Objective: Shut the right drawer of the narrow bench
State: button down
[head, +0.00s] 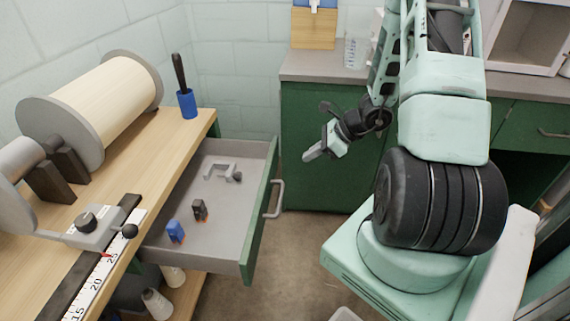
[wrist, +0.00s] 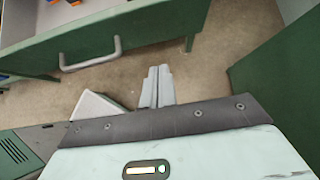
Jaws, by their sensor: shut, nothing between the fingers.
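The right drawer (head: 262,222) of the narrow wooden bench (head: 128,165) is pulled out, with its green front facing right. Its grey handle (head: 274,199) sticks out toward the right; the handle also shows at the upper left of the wrist view (wrist: 90,55). Inside the drawer lie a grey clamp-like piece (head: 215,170), a small dark item (head: 199,209) and a blue item (head: 175,231). My gripper (head: 312,154) is shut and empty, to the right of the drawer front and apart from it. Its fingers also show in the wrist view (wrist: 157,82).
A large spool (head: 115,105), a blue cup (head: 187,103) with a dark-handled tool and a ruler (head: 95,280) are on the bench. White cones (head: 157,303) stand below it. A green cabinet (head: 325,140) stands behind my gripper. Bare floor (head: 280,265) lies right of the drawer.

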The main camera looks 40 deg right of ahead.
aim_at(210, 164)
jog(key=shift+w+a+f, duration=0.6)
jog(key=shift+w+a, duration=0.2)
jog(key=shift+w, duration=0.2)
jog(key=shift+w+a+f, duration=0.55)
jog(key=shift+w+a, duration=0.2)
jog(key=shift+w, duration=0.25)
jog(key=shift+w+a+f, duration=0.6)
jog(key=shift+w+a, duration=0.2)
jog(key=shift+w, duration=0.2)
jog(key=w+a+b, duration=0.1)
jog(key=w+a, duration=0.3)
jog(key=w, duration=0.2)
jog(key=w+a+b, duration=0.2)
jog(key=w+a, duration=0.3)
jog(key=w, duration=0.1)
jog(key=w+a+b, duration=0.2)
jog(key=w+a, duration=0.3)
jog(key=w, duration=0.1)
jog(key=shift+a, duration=0.1)
jog(key=shift+w+a+r, duration=0.1)
jog(key=shift+w+a, duration=0.25)
jog(key=shift+w, duration=0.05)
